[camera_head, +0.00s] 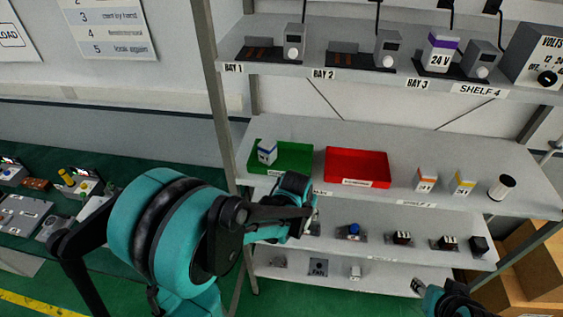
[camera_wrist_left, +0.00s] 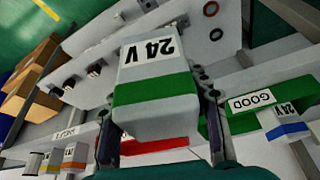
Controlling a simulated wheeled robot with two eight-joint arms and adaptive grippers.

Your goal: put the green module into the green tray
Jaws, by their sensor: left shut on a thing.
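The green module (camera_wrist_left: 155,95), a white block with a green band and a 24 V label, fills the middle of the left wrist view. My left gripper (camera_head: 308,212) is shut on it, with a dark finger on each side. In the head view the arm and gripper mostly hide the module. The green tray (camera_head: 296,152) is on the shelf behind and a little above the gripper in the picture. It holds a blue-banded module (camera_head: 267,152). The tray also shows at the right of the left wrist view (camera_wrist_left: 240,122), with a GOOD label.
A red tray (camera_head: 357,163) stands right of the green tray. Orange (camera_head: 426,180) and yellow (camera_head: 462,183) modules and a white cylinder (camera_head: 501,187) stand further right. The shelf above holds bay units and a purple-banded module (camera_head: 440,50). Part of my right arm shows bottom right.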

